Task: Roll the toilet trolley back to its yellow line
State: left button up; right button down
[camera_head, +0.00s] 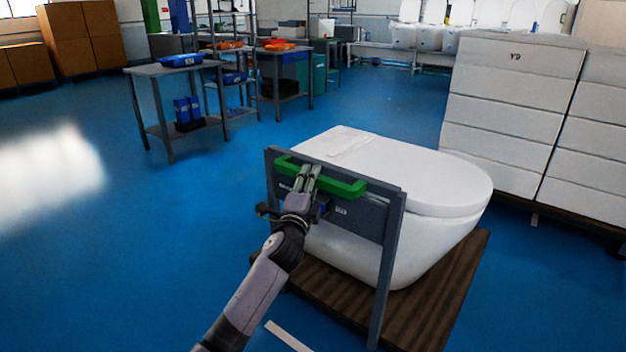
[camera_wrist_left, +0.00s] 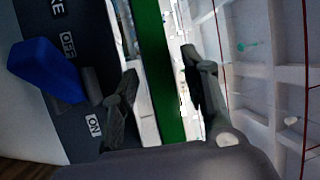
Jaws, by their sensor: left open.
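The toilet trolley has a grey upright frame (camera_head: 391,240), a green handle bar (camera_head: 343,187) and a brown ribbed base (camera_head: 435,290). A white toilet (camera_head: 440,185) with its lid down sits on the base. My left gripper (camera_head: 308,172) is at the left part of the green handle. In the left wrist view the handle (camera_wrist_left: 157,70) passes between the two open fingers (camera_wrist_left: 160,85). A blue lever (camera_wrist_left: 45,68) sits beside ON and OFF labels on the dark panel. My right gripper is not in view. A yellow line cannot be made out.
White stacked boxes marked Y9 (camera_head: 510,90) stand on a pallet close to the right of the trolley. A grey workbench (camera_head: 150,72) with blue bins stands at the back left. A pale floor strip (camera_head: 287,336) lies in front. Blue floor (camera_head: 120,250) is clear on the left.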

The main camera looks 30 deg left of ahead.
pick_arm(q)
jog(key=shift+x, duration=0.95)
jog(key=shift+c, duration=0.5)
grip_shut()
